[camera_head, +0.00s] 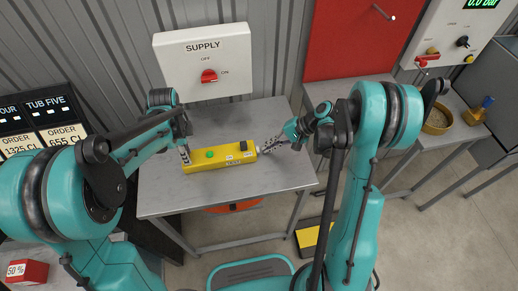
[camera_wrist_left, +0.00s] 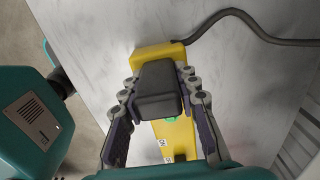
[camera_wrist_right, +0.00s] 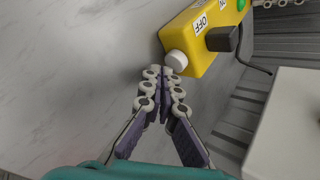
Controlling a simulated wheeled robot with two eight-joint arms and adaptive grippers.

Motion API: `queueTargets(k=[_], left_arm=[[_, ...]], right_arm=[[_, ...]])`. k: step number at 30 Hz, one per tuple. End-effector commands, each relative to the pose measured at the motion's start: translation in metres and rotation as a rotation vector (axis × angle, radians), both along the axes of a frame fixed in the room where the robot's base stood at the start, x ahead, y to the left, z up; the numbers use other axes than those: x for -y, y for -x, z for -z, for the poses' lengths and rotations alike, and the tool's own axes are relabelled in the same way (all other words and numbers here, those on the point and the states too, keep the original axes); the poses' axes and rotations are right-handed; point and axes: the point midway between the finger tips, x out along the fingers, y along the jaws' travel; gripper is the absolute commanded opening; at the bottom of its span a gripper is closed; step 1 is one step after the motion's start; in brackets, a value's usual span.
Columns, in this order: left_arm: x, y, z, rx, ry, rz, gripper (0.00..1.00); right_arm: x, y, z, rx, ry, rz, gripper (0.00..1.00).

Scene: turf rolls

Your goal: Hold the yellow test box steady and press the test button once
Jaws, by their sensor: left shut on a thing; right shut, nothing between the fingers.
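The yellow test box (camera_head: 218,159) lies on the grey table, with a green round part (camera_head: 210,154) and a black block (camera_head: 243,146) on top. In the left wrist view, my left gripper (camera_wrist_left: 158,92) is shut on a dark grey block (camera_wrist_left: 157,88) that appears to stand on the box's left end (camera_wrist_left: 150,55). A round white button (camera_wrist_right: 176,61) projects from the box's right end. My right gripper (camera_wrist_right: 164,72) is shut and empty, its fingertips right by this button; I cannot tell whether they touch. It also shows at the box's right end in the head view (camera_head: 266,147).
A white supply panel (camera_head: 203,61) with a red switch stands behind. A dark cable (camera_wrist_left: 255,30) leaves the box's left end. A second table at right holds a yellow bowl (camera_head: 437,119).

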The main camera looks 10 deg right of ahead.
Motion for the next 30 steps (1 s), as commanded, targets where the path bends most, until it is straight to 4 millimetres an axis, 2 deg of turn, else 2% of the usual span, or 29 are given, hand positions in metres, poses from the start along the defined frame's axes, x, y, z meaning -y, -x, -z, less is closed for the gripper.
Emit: queueTargets(k=[16, 30], left_arm=[[0.0, 0.0, 0.0, 0.0, 0.001, 0.0, 0.0], [0.0, 0.0, 0.0, 0.0, 0.001, 0.0, 0.0]], right_arm=[[0.011, -0.001, 0.0, 0.0, 0.001, 0.003, 0.0], [0.054, -0.001, 0.0, 0.0, 0.001, 0.003, 0.0]])
